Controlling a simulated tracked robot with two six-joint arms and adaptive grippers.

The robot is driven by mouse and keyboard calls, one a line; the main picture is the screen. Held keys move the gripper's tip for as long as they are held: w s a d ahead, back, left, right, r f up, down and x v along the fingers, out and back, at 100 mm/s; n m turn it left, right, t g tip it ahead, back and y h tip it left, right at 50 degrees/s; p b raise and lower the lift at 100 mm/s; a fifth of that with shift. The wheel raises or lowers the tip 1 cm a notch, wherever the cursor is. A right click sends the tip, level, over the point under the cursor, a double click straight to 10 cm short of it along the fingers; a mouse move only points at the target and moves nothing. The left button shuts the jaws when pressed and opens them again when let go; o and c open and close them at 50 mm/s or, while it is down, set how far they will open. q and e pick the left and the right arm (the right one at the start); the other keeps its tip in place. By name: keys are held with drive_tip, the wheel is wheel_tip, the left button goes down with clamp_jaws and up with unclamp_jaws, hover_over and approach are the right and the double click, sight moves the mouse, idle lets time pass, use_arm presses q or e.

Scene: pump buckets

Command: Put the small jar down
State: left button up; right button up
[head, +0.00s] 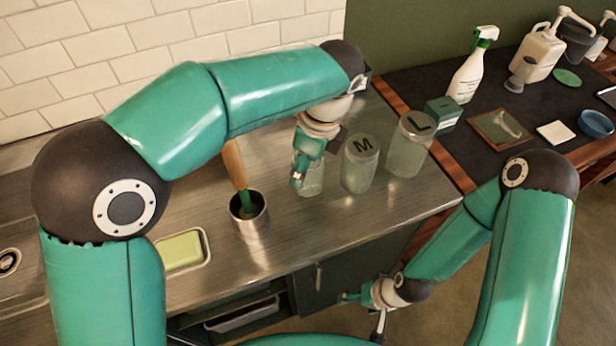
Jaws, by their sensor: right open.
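The small jar (312,183) is clear glass and stands, or hangs very low, at the steel counter, left of the jar marked M (358,170). My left gripper (300,172) is at its top and hides its lid and any letter. I cannot tell whether the fingers grip the jar or whether its base touches the counter. The jar marked L (407,155) stands farther right. My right gripper (364,312) is open and empty, low in front of the counter.
A metal cup (250,222) with a wooden-handled brush stands left of the small jar. A green sponge (181,250) lies in a tray. A green box (441,113), spray bottle (470,75) and white pump container (541,50) stand right. Bare counter lies in front of the jars.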

use_arm(q)
drive_tip(key=shift+f, duration=2.2)
drive_tip(key=shift+f, duration=0.15)
drive_tip(key=o, duration=1.6)
drive_tip(key=shift+c, duration=0.2)
wheel_tip(320, 180, up, 12)
drive_tip(key=d, duration=0.2)
drive_tip(key=shift+s+d+p, duration=0.15)
drive_tip(key=shift+s+p, duration=0.25)
drive_tip(key=shift+s, duration=0.05)
drive_tip(key=shift+s, duration=0.1)
